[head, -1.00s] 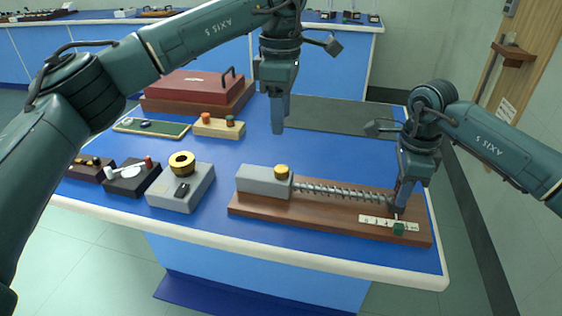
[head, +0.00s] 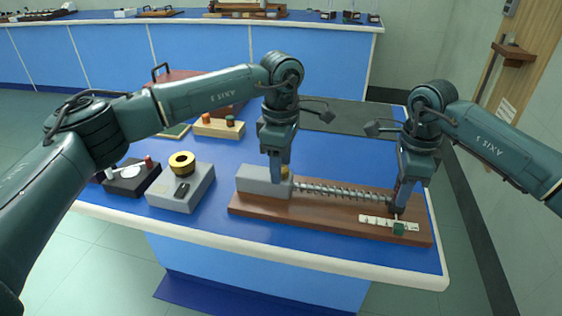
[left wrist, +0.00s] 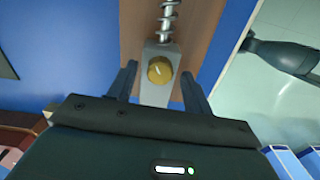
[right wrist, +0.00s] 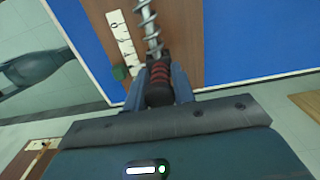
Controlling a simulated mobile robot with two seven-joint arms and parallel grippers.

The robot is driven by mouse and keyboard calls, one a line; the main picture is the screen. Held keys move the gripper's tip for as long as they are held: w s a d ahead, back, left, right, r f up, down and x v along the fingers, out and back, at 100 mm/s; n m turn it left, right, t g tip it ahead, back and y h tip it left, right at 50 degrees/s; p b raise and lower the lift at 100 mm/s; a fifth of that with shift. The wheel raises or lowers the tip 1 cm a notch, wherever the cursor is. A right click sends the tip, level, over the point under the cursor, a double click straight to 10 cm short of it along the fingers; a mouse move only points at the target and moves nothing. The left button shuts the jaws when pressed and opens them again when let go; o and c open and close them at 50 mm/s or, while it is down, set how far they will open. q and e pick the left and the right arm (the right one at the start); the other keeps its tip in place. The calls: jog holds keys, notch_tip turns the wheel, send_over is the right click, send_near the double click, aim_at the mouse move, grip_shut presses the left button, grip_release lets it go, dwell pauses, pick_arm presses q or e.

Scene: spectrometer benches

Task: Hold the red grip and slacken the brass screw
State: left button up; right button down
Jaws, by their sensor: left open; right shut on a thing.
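The brass screw (left wrist: 160,69) sits on top of a grey block (left wrist: 154,92) at the left end of a wooden board (head: 330,219). In the head view the screw (head: 285,172) is partly hidden by my left gripper (head: 276,180). My left gripper (left wrist: 158,80) is open, its fingers on either side of the block and screw. The red grip (right wrist: 159,78), ribbed with dark ends, is at the right end of the spring (head: 345,191). My right gripper (right wrist: 159,92) is shut on the red grip; it also shows in the head view (head: 399,207).
A white scale strip (head: 376,222) and a green block (head: 399,228) lie on the board by the grip. A grey box with a brass ring (head: 181,163) stands left. Behind are a wooden block with knobs (head: 219,127) and a dark mat (head: 345,118).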

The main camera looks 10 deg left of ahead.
pick_arm(q)
jog(key=shift+f, duration=0.1)
jog(key=shift+c, duration=0.4)
jog(key=c, duration=0.9)
jog(key=shift+n, duration=0.3)
jog(key=n, duration=0.9)
jog(key=o, duration=1)
